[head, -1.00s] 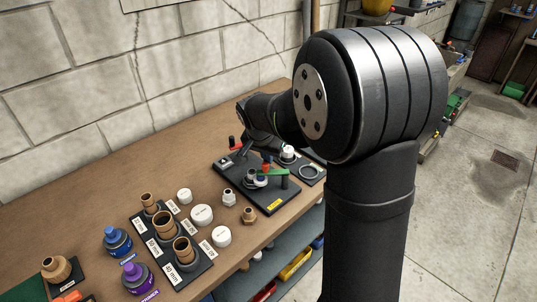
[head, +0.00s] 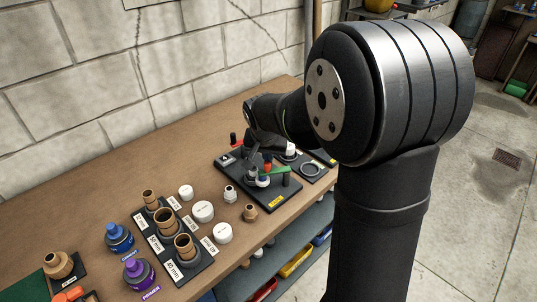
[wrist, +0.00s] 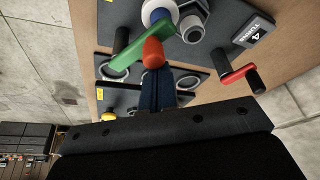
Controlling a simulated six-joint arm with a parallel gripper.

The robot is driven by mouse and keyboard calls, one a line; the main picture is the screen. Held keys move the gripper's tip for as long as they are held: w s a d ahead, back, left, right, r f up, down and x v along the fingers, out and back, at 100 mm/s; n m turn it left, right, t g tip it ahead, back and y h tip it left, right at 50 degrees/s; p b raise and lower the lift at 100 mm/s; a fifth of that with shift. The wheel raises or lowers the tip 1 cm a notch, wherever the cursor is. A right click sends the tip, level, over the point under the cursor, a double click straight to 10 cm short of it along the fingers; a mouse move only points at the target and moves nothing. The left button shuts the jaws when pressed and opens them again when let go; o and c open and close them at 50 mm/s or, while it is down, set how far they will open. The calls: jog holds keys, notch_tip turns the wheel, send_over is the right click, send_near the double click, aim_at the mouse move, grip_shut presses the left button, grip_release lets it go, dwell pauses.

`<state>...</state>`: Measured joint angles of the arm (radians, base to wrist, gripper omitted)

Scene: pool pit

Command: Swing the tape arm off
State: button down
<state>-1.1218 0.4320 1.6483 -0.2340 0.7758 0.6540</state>
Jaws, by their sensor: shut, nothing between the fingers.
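In the wrist view the green arm (wrist: 130,55) runs from a dark post (wrist: 122,38) towards a white roll (wrist: 155,11) with a blue centre. An orange-red knob (wrist: 153,53) stands near the arm's inner end. My gripper (wrist: 153,72) is shut and empty, its fingertips close to the knob; I cannot tell whether they touch it. In the head view my gripper (head: 256,160) is low over the plate, partly hiding the roll and knob.
A red crank with a black handle (wrist: 240,75) is at the right in the wrist view, near a "turns" label (wrist: 253,32). A second plate with a metal ring (head: 312,168) lies alongside. Brown fittings (head: 165,222), white caps (head: 203,211) and bottles (head: 137,270) stand on the bench.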

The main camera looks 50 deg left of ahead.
jog(key=n, duration=0.1)
jog(key=s+d+n+g, duration=0.1)
jog(key=n, duration=0.1)
jog(key=shift+d+n+y, duration=0.3)
jog(key=shift+y, duration=0.1)
jog(key=shift+s+d, duration=0.3)
jog(key=shift+d, duration=0.7)
notch_tip(320, 180, up, 10)
send_over(272, 172)
jog(key=shift+s+d+f, duration=0.15)
jog(key=shift+s+d, duration=0.15)
jog(key=shift+s, duration=0.1)
jog(key=shift+f, duration=0.15)
dwell(0.5)
